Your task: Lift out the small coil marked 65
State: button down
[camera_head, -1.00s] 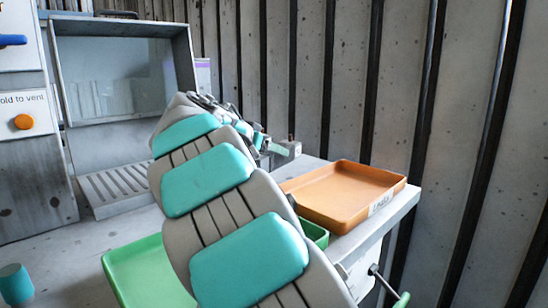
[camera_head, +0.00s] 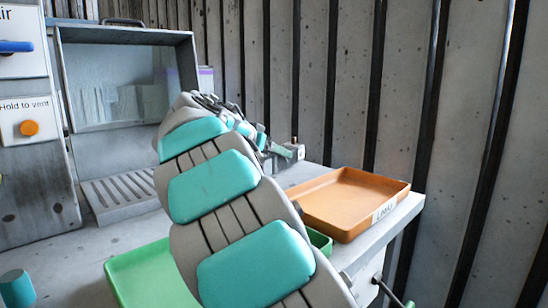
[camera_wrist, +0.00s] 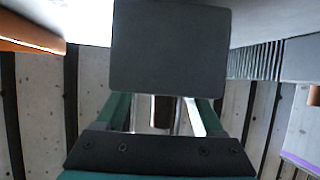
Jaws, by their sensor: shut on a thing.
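In the wrist view, my gripper (camera_wrist: 163,98) has green fingers that reach toward a dark, square-faced block (camera_wrist: 170,45) and are shut on it. I see no marking on the face toward the camera, so I cannot tell whether this is the coil marked 65. In the head view, my own arm hides most of the gripper and what it holds. A grey metal block (camera_head: 292,152) with a small upright stem shows just beyond the arm's end, on the bench.
An orange tray (camera_head: 345,205) with a label lies on the bench's right end. A green tray (camera_head: 140,275) is partly hidden under my arm. A panel with an orange button (camera_head: 29,128) is at left. A ribbed wall closes the back.

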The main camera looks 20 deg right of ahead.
notch_tip(320, 180, up, 2)
jog(key=shift+r, duration=0.1)
jog(key=shift+s, duration=0.15)
jog(key=s+b, duration=0.1)
jog(key=s, duration=0.4)
jog(key=s+a+r, duration=0.1)
jog(key=s, duration=0.3)
jog(key=s+a+b, duration=0.1)
jog(key=s, duration=0.4)
jog(key=shift+s+a+r+b, duration=0.25)
jog(key=shift+s+b, duration=0.05)
jog(key=shift+s, duration=0.4)
